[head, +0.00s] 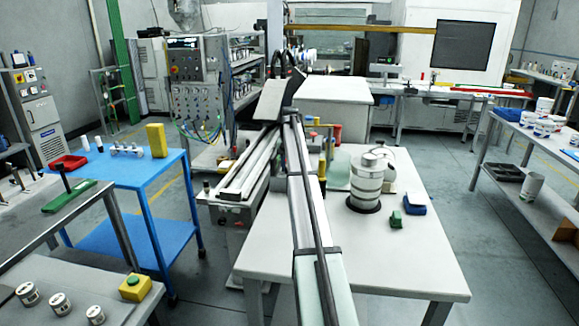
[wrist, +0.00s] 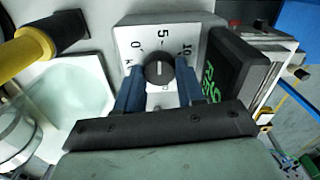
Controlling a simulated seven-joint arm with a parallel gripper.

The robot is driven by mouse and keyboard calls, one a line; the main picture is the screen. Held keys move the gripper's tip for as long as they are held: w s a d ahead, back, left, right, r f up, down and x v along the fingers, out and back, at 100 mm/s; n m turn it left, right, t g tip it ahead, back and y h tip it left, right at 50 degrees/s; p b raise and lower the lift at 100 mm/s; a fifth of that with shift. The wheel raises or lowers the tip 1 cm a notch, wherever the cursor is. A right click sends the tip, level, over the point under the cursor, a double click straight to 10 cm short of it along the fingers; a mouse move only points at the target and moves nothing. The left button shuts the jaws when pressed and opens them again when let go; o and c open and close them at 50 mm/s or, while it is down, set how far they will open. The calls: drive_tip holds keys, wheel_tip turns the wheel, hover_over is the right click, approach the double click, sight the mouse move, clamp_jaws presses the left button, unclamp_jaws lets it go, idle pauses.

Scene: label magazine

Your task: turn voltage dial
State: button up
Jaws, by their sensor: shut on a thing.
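In the wrist view the voltage dial (wrist: 158,70) is a round dark knob with a short white mark, on a pale panel (wrist: 125,36) printed with 0, 5 and 10. The mark points roughly up, towards the 5. My gripper (wrist: 158,88) is shut on the dial, with one blue finger on each side of it. A black display (wrist: 215,75) with green digits stands just right of the panel; its reading is cut off and hard to tell. In the head view my arm runs forward over the white table, and I cannot make out the dial or my fingertips there.
In the wrist view a yellow and black cylinder (wrist: 40,42) and a pale translucent block (wrist: 75,95) lie left of the panel.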

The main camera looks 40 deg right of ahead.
drive_tip(key=n, duration=0.4)
drive_tip(key=shift+n, duration=0.4)
drive_tip(key=shift+a+n, duration=0.1)
drive_tip(key=shift+n, duration=2.4)
drive_tip(key=o, duration=1)
drive_tip(key=shift+r, duration=0.1)
wheel_tip(320, 180, up, 14)
drive_tip(key=shift+f, duration=0.15)
